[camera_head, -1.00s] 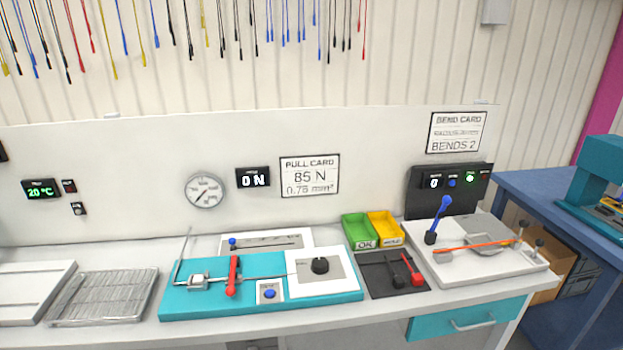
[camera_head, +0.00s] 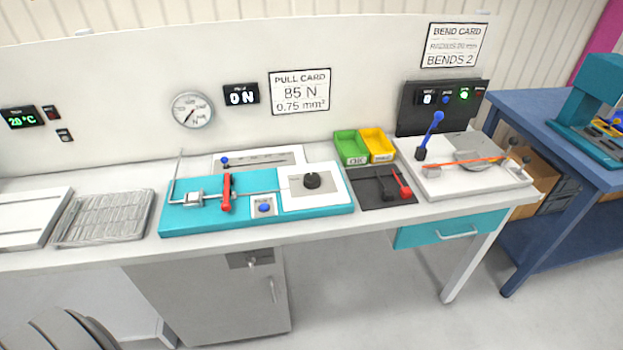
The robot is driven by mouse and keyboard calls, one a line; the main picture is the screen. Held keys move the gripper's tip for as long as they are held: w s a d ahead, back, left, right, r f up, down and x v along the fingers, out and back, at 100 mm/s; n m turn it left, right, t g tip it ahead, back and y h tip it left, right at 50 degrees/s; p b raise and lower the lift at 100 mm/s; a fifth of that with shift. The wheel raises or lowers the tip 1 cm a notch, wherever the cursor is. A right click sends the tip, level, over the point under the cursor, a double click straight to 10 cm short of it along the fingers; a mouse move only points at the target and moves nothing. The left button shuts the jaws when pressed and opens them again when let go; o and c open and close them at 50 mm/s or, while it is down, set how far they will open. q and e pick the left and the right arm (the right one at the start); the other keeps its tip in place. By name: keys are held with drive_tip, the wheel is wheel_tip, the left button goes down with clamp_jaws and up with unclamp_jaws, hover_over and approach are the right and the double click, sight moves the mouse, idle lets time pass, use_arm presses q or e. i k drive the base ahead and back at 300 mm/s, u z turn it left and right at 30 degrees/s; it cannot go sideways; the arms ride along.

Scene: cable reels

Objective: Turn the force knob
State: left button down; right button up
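The force knob looks to be the black round knob (camera_head: 312,180) on the white plate at the right end of the teal pull fixture (camera_head: 254,222). Its pointer setting is too small to read. A red lever (camera_head: 227,192) stands in the middle of the fixture, and a blue button (camera_head: 264,208) sits at its front. The display (camera_head: 241,94) behind reads 0 N. The pull card (camera_head: 300,91) on the back panel reads 85 N, 0.75 mm². Neither gripper shows in the head view.
A wire rack (camera_head: 104,217) lies left of the fixture. Green (camera_head: 351,148) and yellow (camera_head: 377,145) bins and a dark tray (camera_head: 374,199) stand to its right. The bend fixture (camera_head: 465,184) is further right. A teal drawer (camera_head: 450,230) and grey cabinet (camera_head: 212,296) are below the bench.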

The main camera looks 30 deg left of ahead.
sight(312, 180)
drive_tip(key=u, duration=0.65)
drive_tip(key=k, duration=0.4)
drive_tip(key=u, duration=0.55)
drive_tip(key=i, duration=1)
drive_tip(key=u, duration=0.7)
